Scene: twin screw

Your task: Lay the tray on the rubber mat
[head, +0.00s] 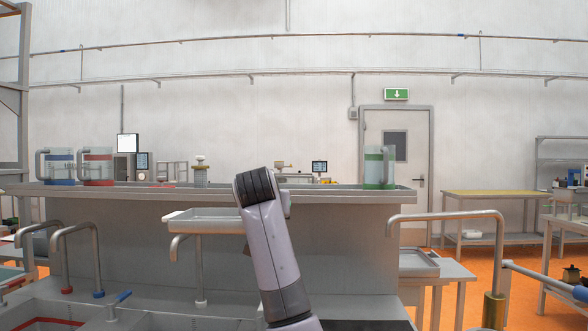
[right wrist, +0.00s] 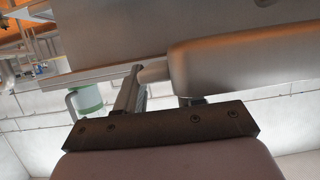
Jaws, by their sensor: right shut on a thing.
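A shallow grey metal tray (head: 205,216) is held up level in front of the long grey counter in the head view, partly behind my right arm. A rounded metal shape hides one fingertip. In the head view my right gripper is hidden behind my arm. A dark flat patch (head: 365,325) at the bottom edge may be the rubber mat, mostly cut off. My left gripper is not in view.
Two jugs, blue-banded (head: 59,166) and red-banded (head: 97,166), and a green-banded jug (head: 373,167) stand on the counter (head: 330,194). Bent pipe taps rise at left, centre and right (head: 446,216). A second grey tray-like thing (head: 419,264) lies on a side table at right.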

